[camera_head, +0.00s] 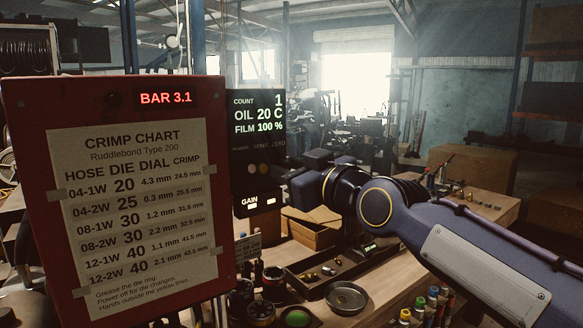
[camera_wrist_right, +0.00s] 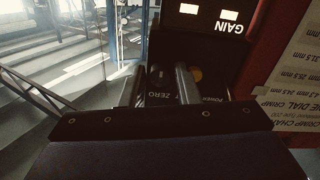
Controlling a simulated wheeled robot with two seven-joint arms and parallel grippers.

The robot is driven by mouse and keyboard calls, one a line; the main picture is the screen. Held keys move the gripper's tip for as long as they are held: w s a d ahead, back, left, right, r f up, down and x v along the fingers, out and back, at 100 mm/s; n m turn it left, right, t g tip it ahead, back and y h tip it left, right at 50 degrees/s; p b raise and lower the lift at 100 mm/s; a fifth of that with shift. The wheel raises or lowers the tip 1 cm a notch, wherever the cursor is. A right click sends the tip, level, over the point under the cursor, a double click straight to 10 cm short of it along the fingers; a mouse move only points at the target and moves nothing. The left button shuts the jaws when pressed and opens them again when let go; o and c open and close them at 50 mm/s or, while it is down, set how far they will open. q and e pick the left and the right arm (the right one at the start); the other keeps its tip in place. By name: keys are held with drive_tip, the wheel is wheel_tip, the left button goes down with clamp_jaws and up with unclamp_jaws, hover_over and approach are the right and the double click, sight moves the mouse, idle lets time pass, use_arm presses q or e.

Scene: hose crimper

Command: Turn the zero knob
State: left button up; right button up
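The control panel (camera_head: 258,178) stands right of the red crimp chart board, with its lit readout above small printed labels. In the right wrist view the panel appears upside down, and the ZERO label (camera_wrist_right: 158,93) is readable. The dark zero knob (camera_wrist_right: 157,73) shows just beyond that label. My right gripper (camera_wrist_right: 160,84) is open, one finger on each side of the knob and label. I see gaps beside the knob, but cannot tell how far the fingertips are from the panel. In the head view my right gripper (camera_head: 287,170) is at the panel's right side and hides the zero knob.
The crimp chart board (camera_head: 125,190) stands close on the left. Below are a metal dish (camera_head: 346,297), a dark parts tray (camera_head: 325,275) and several round dies on the wooden bench.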

drive_tip(key=shift+c, duration=0.4)
clamp_jaws()
drive_tip(key=shift+m, duration=0.3)
drive_tip(key=m+p, duration=0.1)
drive_tip(key=m, duration=0.4)
drive_tip(key=shift+r+m+p, duration=0.1)
drive_tip(key=shift+m+p, duration=0.2)
drive_tip(key=shift+m, duration=0.1)
drive_tip(key=m+p, duration=0.1)
drive_tip(key=m, duration=0.4)
drive_tip(key=shift+s+p, duration=0.1)
drive_tip(key=shift+p, duration=0.25)
drive_tip(key=shift+m, duration=0.3)
